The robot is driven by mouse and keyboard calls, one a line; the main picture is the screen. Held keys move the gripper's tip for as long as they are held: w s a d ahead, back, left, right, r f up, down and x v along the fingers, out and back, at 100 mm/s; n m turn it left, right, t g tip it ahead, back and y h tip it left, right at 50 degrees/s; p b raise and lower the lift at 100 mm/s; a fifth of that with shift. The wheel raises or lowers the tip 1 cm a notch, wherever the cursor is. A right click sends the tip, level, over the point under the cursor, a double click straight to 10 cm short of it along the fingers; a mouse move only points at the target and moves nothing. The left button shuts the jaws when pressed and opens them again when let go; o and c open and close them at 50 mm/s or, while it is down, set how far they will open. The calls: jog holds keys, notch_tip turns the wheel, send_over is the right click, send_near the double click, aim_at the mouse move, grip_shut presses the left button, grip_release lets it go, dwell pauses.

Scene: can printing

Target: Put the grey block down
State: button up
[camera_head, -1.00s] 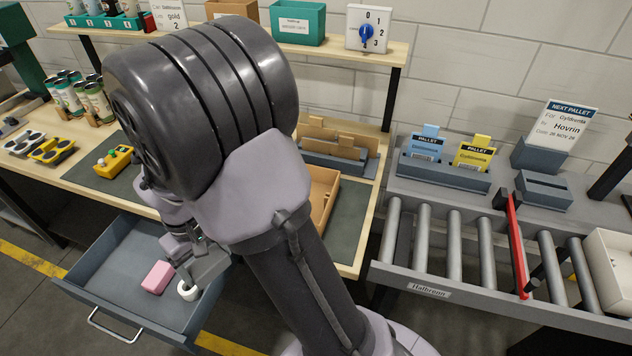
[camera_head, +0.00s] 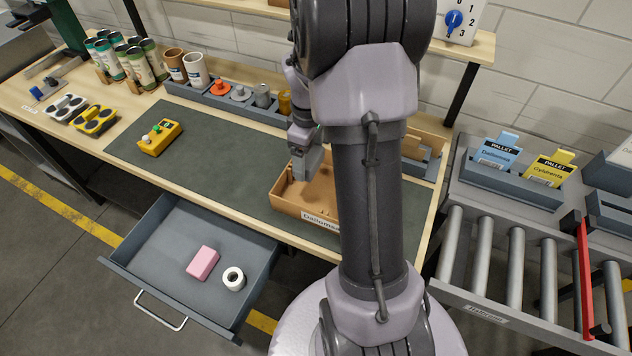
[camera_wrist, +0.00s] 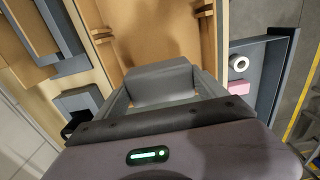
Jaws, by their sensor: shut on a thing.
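My gripper (camera_wrist: 160,97) is shut on a grey block (camera_wrist: 158,80), which sits between the two jaws in the wrist view. In the head view my gripper (camera_head: 303,150) hangs over the back left part of a tan open tray (camera_head: 302,211) on the workbench. The tray's floor and walls (camera_wrist: 205,35) lie beyond the block in the wrist view. The block seems held above the tray; I cannot tell how high. My arm hides the tray's right part in the head view.
An open grey drawer (camera_head: 160,250) holds a pink block (camera_head: 202,263) and a white roll (camera_head: 233,279). A dark green mat (camera_head: 215,150) has free room left of the tray, beside a yellow button box (camera_head: 158,137). A grey rack (camera_head: 215,100) with stamps stands behind. A roller conveyor (camera_head: 515,265) is at right.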

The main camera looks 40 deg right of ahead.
aim_at(311, 188)
jog(key=f+b, duration=0.1)
jog(key=f, duration=0.2)
jog(key=f+b, duration=0.1)
jog(key=f, duration=0.1)
jog(key=f+b, duration=0.1)
jog(key=f, duration=0.2)
jog(key=shift+s+f, duration=0.3)
jog(key=shift+r, duration=0.15)
